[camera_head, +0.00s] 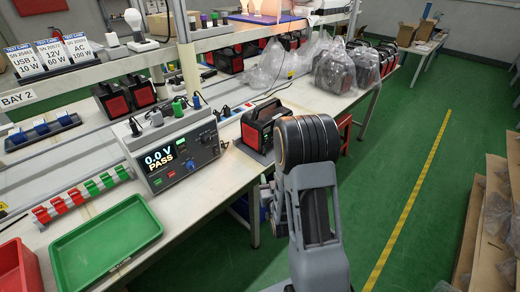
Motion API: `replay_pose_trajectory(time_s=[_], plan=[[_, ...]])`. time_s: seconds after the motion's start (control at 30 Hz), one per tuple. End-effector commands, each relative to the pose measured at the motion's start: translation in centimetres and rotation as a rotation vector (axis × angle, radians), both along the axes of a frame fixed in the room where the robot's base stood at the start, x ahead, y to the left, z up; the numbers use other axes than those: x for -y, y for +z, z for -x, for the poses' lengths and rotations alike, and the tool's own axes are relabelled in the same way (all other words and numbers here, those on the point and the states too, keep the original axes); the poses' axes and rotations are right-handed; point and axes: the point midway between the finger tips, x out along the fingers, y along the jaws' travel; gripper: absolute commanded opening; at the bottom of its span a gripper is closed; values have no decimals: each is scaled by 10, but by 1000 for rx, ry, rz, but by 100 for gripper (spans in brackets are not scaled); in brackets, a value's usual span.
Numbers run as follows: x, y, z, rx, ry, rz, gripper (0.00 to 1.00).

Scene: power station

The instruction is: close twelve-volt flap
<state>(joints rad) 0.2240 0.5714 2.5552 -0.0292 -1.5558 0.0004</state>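A black and red power station (262,125) stands on the bench near its front edge, just left of my arm's large dark joint. Its right side is partly hidden by my arm. The twelve-volt flap cannot be made out at this size and angle, so I cannot tell whether it is open or shut. My arm rises at the front right, over the floor beside the bench. My gripper's fingers do not show; they may be hidden behind my arm.
A grey tester (172,150) reading "0.0 V PASS" stands left of the power station. A green tray (104,240) and part of a red tray (18,270) lie at the front left. Bagged units (335,68) stand farther back. Green floor at right is mostly clear.

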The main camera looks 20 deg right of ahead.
Motion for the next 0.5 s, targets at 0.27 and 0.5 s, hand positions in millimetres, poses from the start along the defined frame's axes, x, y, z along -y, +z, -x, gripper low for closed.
replay_pose_trajectory(time_s=[0.27,0.5], plan=[[0,22,-6,-72,3,-11,38],[-9,52,-16,-198,25,-31,38]])
